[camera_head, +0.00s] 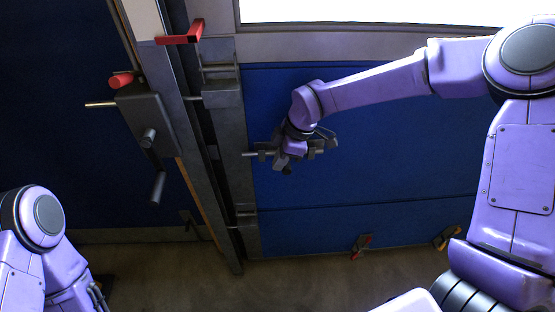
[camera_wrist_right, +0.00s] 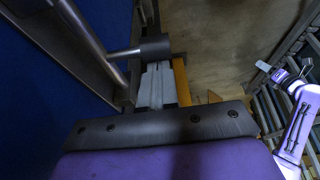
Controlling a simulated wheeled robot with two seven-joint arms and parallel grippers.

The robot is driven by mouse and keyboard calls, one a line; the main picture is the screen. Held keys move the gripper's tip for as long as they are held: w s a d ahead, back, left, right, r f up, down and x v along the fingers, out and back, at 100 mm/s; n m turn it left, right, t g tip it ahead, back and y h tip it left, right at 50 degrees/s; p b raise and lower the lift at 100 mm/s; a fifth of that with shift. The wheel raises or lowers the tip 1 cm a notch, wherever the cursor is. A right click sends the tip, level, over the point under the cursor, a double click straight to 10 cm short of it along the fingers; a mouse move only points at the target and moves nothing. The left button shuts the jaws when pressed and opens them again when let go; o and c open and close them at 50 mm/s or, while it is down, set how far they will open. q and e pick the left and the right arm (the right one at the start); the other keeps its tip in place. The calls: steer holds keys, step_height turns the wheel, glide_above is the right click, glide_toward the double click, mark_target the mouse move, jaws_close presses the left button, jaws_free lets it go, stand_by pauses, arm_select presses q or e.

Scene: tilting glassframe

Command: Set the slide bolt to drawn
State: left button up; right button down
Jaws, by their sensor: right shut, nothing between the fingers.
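The slide bolt (camera_head: 249,154) is a grey metal rod in dark brackets, lying roughly level on the blue panel; its left end points at the grey frame post. In the right wrist view its bar (camera_wrist_right: 92,35) runs along the blue panel, and a short stem ends in a dark round knob (camera_wrist_right: 155,46). My right gripper (camera_head: 284,163) is at the bolt and covers its middle. Its pale fingers (camera_wrist_right: 156,84) are shut and empty, their tips right at the knob; I cannot tell whether they touch. My left gripper (camera_wrist_right: 285,76) shows small and unclear at the right wrist view's edge.
A dark lock box (camera_head: 147,122) with a crank handle (camera_head: 157,187) is on the left panel. A red lever (camera_head: 181,38) sticks out above, and a red knob (camera_head: 122,80) is beside the box. Red (camera_head: 362,246) and yellow (camera_head: 446,237) handles sit low right. Floor shows below.

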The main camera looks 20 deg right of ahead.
steer(key=shift+s+d+f, duration=0.1)
steer(key=shift+s+d, duration=0.1)
steer(key=shift+d, duration=0.4)
arm_select(q)
steer(key=shift+a+f, duration=0.35)
steer(key=shift+a, duration=0.1)
steer(key=shift+f, duration=0.1)
arm_select(e)
steer(key=shift+a, duration=0.1)
